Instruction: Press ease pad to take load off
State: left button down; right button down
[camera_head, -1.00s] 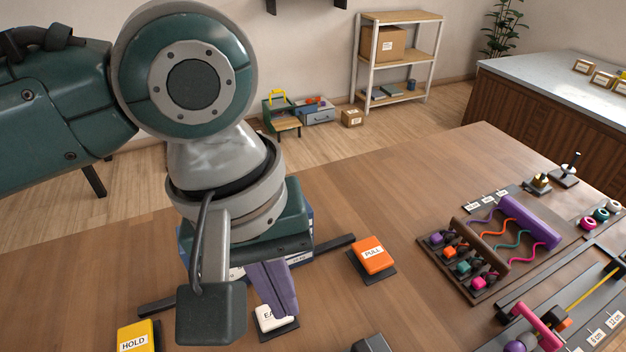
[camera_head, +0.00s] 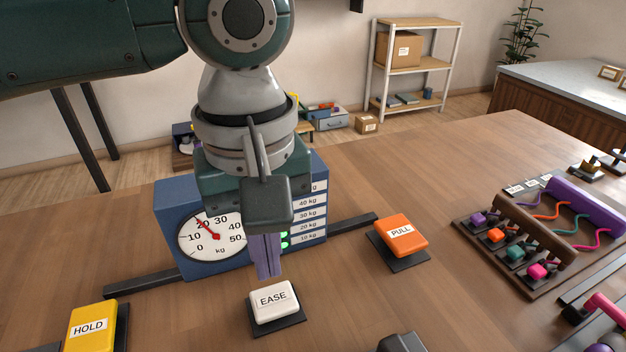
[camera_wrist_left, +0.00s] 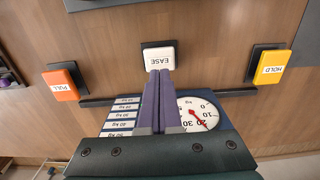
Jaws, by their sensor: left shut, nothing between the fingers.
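The white EASE pad (camera_head: 274,299) sits on a dark base in the middle of the table, before the blue gauge box (camera_head: 170,205). My left gripper (camera_head: 267,276) is shut and empty, its purple fingers pointing down at the pad's back edge. The tips look slightly above or behind the pad; contact cannot be told. Green lights show by the lowest weight labels. My right gripper is not seen.
The yellow HOLD pad (camera_head: 92,325) lies at the front left, the orange PULL pad (camera_head: 401,234) to the right. A dark bar (camera_head: 350,224) runs out from the gauge box. A cord rack (camera_head: 510,250) stands further right. Bare table lies between the pads.

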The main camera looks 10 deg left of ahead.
aim_at(273, 299)
pick_arm(q)
notch_tip(273, 299, down, 3)
jog(key=b, duration=0.3)
jog(key=shift+r, duration=0.35)
jog(key=shift+f+p, duration=0.3)
jog(key=shift+f, duration=0.5)
jog(key=shift+f, duration=0.15)
jog(key=shift+f, duration=0.65)
notch_tip(273, 299, up, 7)
jog(key=p, duration=0.9)
jog(key=shift+r, duration=0.1)
